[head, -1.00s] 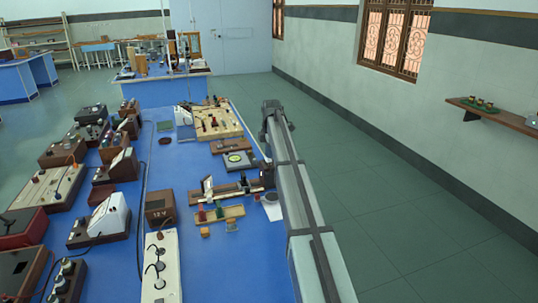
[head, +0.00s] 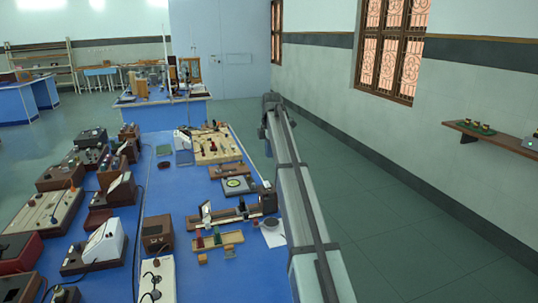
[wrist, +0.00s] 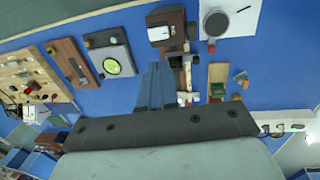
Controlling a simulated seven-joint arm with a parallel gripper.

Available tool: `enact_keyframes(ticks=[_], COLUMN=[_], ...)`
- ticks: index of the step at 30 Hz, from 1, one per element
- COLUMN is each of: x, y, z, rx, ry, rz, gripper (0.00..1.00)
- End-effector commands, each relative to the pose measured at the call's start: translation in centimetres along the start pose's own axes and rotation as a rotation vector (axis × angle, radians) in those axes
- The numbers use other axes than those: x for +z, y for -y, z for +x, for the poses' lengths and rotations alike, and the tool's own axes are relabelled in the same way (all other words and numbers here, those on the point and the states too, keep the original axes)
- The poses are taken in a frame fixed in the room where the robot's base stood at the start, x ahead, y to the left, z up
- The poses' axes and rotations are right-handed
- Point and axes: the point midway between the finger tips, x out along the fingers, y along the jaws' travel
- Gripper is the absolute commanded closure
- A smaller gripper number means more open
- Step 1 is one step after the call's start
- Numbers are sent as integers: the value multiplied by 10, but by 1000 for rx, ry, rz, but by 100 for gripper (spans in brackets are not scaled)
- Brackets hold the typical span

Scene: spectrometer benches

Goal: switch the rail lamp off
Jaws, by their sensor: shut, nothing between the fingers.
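The rail lamp looks to be the dark box (head: 267,197) at the right end of the low optical rail (head: 228,213) in the head view. In the wrist view the lamp (wrist: 158,34) is at the top, with a white patch on its face; I cannot tell the switch's position or whether the lamp is lit. The rail runs down from it, partly hidden by my fingers. My gripper (wrist: 155,70) is shut and empty, its fingertips below the lamp in the picture.
A white sheet with a round dark-rimmed dish (wrist: 215,23) lies right of the lamp in the wrist view. A grey instrument with a yellow-green dial (wrist: 112,66) is to the left. A wooden tray (wrist: 217,76) is beside the rail. Power boxes crowd the bench's left side.

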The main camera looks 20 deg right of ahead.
Motion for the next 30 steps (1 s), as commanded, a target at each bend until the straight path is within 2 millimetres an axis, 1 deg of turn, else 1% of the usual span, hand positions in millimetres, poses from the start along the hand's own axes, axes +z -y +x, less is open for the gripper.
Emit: enact_keyframes(ticks=[7,13,22,26,30], x=[0,-2,-2,-2,-2], y=[-1,-17,-15,-14,-14], z=[0,-2,0,10,29], rx=[0,3,3,1,1], ry=[0,0,0,0,0], rz=[0,0,0,0,0], gripper=[100,100,100,100,100])
